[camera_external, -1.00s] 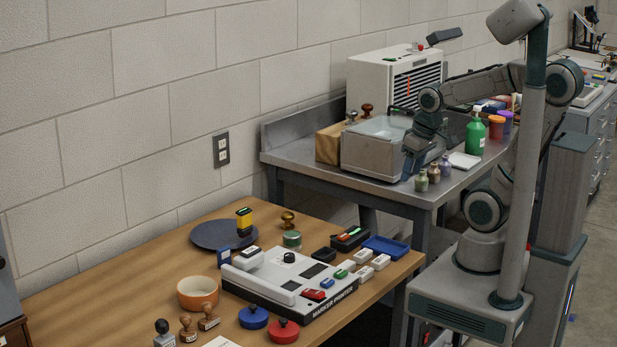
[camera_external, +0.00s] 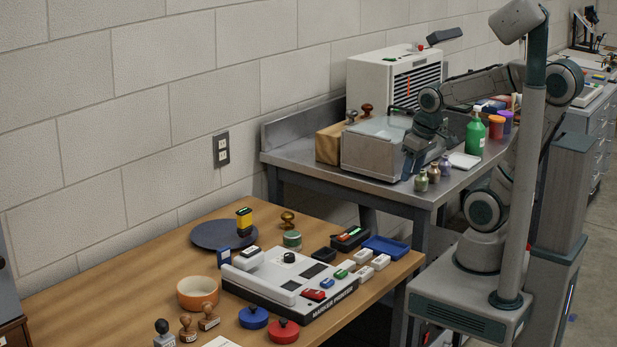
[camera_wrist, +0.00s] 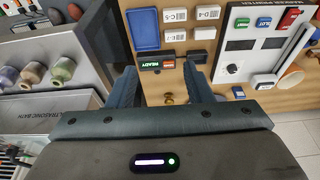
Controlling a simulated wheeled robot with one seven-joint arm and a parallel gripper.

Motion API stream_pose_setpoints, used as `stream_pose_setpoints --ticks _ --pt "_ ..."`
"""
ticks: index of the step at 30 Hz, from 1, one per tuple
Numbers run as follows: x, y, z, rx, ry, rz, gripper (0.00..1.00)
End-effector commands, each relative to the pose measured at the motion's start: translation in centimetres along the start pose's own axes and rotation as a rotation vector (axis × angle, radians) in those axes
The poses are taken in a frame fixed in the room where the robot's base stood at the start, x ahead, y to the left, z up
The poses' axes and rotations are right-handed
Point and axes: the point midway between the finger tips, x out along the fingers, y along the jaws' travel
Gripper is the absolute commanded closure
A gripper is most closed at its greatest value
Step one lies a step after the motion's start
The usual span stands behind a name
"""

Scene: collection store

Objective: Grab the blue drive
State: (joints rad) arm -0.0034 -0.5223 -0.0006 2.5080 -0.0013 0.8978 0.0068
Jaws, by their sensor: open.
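A small blue labelled block (camera_external: 327,284), which looks like the blue drive, lies on the white marker printer (camera_external: 262,287) between a green block (camera_external: 341,274) and a red one (camera_external: 314,295). The blue block also shows in the wrist view (camera_wrist: 264,22), upper right, beyond and to the right of my fingers. My gripper (camera_external: 407,168) hangs beside the ultrasonic bath over the metal bench in the external view. In the wrist view my gripper (camera_wrist: 160,68) is open, with nothing held between its fingers.
A black box with a lit READY sign (camera_wrist: 155,63) shows between my fingertips. A blue tray (camera_external: 386,247) and several white labelled blocks (camera_external: 364,256) lie beside the printer. Small bottles (camera_external: 434,172) and a green bottle (camera_external: 475,135) stand on the metal bench near my gripper.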

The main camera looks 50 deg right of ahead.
Motion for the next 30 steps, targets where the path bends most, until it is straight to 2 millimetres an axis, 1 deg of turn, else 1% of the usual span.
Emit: stream_pose_setpoints --ticks 9,11,13,14,17,18,22,24,26,27,30 --pt "0.0 0.0 -0.1 -0.004 -0.001 0.0 0.6" --pt "0.0 -0.2 -0.6 -0.019 -0.002 0.0 0.6" --pt "0.1 -0.5 -1.8 -0.056 -0.006 0.0 0.6" --pt "0.1 -0.7 -2.5 -0.08 -0.009 -0.001 0.6" --pt "0.3 -1.9 -5.6 -0.185 -0.019 -0.007 0.6" --pt "0.6 -2.5 -7.1 -0.235 -0.024 -0.012 0.6" --pt "1.6 -4.8 -11.8 -0.402 -0.035 -0.034 0.6" --pt "2.4 -6.2 -14.2 -0.491 -0.04 -0.051 0.6" --pt "3.2 -7.4 -16.2 -0.567 -0.042 -0.068 0.6" --pt "3.8 -8.3 -17.5 -0.617 -0.044 -0.081 0.6" --pt "5.5 -10.7 -20.5 -0.738 -0.044 -0.118 0.6"
